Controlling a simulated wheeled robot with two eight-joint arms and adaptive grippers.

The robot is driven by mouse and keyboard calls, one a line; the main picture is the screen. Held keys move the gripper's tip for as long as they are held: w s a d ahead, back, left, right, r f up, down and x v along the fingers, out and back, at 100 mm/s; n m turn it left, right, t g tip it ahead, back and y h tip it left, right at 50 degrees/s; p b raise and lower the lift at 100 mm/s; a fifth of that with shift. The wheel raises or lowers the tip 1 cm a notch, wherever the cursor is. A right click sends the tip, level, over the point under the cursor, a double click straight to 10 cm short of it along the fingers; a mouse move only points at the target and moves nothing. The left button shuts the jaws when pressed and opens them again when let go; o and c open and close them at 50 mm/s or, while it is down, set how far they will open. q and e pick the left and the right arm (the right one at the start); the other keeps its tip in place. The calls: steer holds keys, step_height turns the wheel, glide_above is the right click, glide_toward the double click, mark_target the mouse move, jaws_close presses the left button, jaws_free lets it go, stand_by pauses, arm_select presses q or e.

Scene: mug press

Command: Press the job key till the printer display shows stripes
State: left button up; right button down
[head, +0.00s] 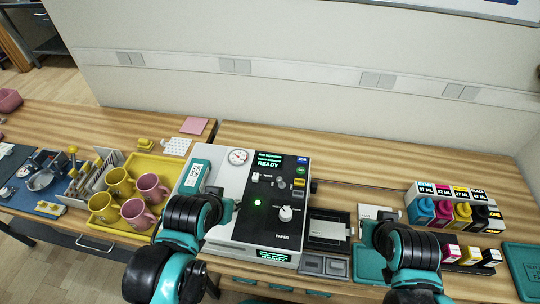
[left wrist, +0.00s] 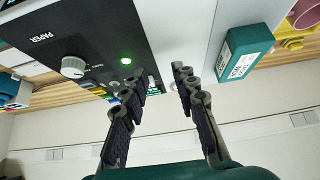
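The printer (head: 248,222) is a white and black machine in mid-table. Its top display (head: 268,162) shows text with READY, not stripes. A front display (head: 273,256) also reads READY. Small keys line the right of the panel: blue (head: 303,156), green (head: 300,170) and yellow (head: 299,183); their lettering is too small to tell which is the job key. My left gripper (head: 228,203) is over the printer's left part; in the left wrist view its fingers (left wrist: 156,80) are apart and empty. My right gripper's fingers are hidden behind its wrist, right of the printer.
A yellow tray (head: 167,163) with yellow and pink mugs stands left of the printer. A teal-and-white box (head: 195,177) lies on the printer's left edge. Ink bottles (head: 462,213) stand at right. A dial (head: 286,213) and green light (head: 257,203) are on the panel.

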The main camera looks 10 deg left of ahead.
arm_select(q)
jaws_close()
stand_by(1.0)
